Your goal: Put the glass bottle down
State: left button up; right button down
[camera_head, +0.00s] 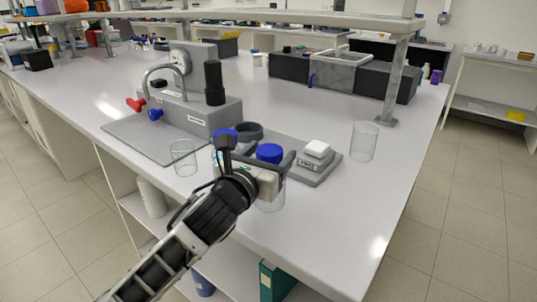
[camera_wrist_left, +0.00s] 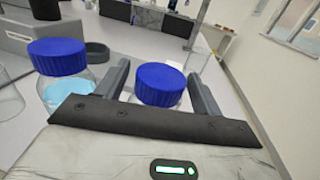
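The glass bottle (camera_head: 271,196) is clear with a blue screw cap (camera_head: 269,153). My left gripper (camera_head: 268,172) is around it, near the front of the bench. In the left wrist view the blue cap (camera_wrist_left: 160,84) sits between the two fingers of my gripper (camera_wrist_left: 160,92), which appear closed on the glass just below it. The gripper body hides much of the bottle, and I cannot tell if its base touches the bench. A second blue-capped bottle (camera_wrist_left: 62,75) holding light-blue liquid stands to the left. My right gripper is not in view.
A grey rig (camera_head: 208,115) with red and blue handles stands behind left. A dark ring (camera_head: 249,132) and a grey plate with a white-topped device (camera_head: 317,149) are close behind. Empty beakers stand left (camera_head: 183,158) and right (camera_head: 364,142). The bench front right (camera_head: 335,225) is clear.

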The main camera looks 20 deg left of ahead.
pick_arm(q)
jog(key=shift+r, duration=0.2)
jog(key=shift+s+a+f, duration=0.1)
jog(key=shift+s, duration=0.25)
jog(key=s+a, duration=0.1)
jog(key=s, duration=1)
jog(key=shift+a+b, duration=0.35)
jog(key=shift+b, duration=0.1)
